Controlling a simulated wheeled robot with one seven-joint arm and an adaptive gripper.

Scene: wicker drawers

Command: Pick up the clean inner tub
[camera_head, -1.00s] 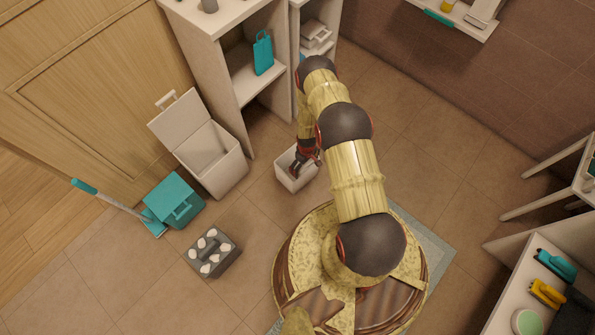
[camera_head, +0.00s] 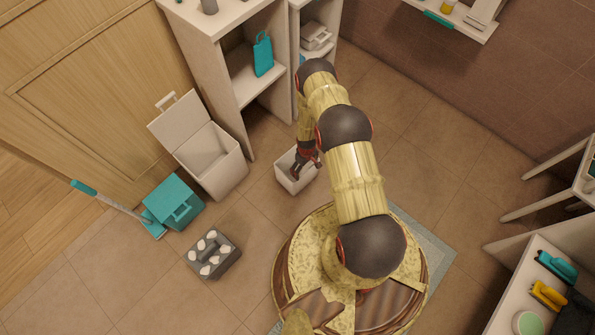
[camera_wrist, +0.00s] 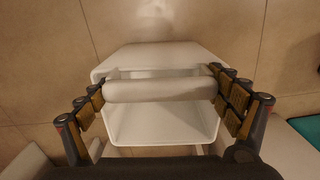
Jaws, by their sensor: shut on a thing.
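The clean inner tub (camera_head: 290,181) is a small white open box on the tiled floor in front of the shelf, in the head view. In the wrist view the tub (camera_wrist: 160,125) is right below me, upright and empty inside, with a thick white bar handle (camera_wrist: 160,91) across its top. My gripper (camera_head: 304,163) reaches down over the tub. In the wrist view its fingers (camera_wrist: 160,95) lie at both ends of the handle and are shut on it. Whether the tub's base touches the floor is hard to tell.
A white bin with its lid raised (camera_head: 210,160) stands left of the tub. A teal box (camera_head: 174,200), a broom (camera_head: 110,203) and a grey caddy with white items (camera_head: 212,253) lie further left. A white shelf unit (camera_head: 240,80) stands behind. The floor between is clear.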

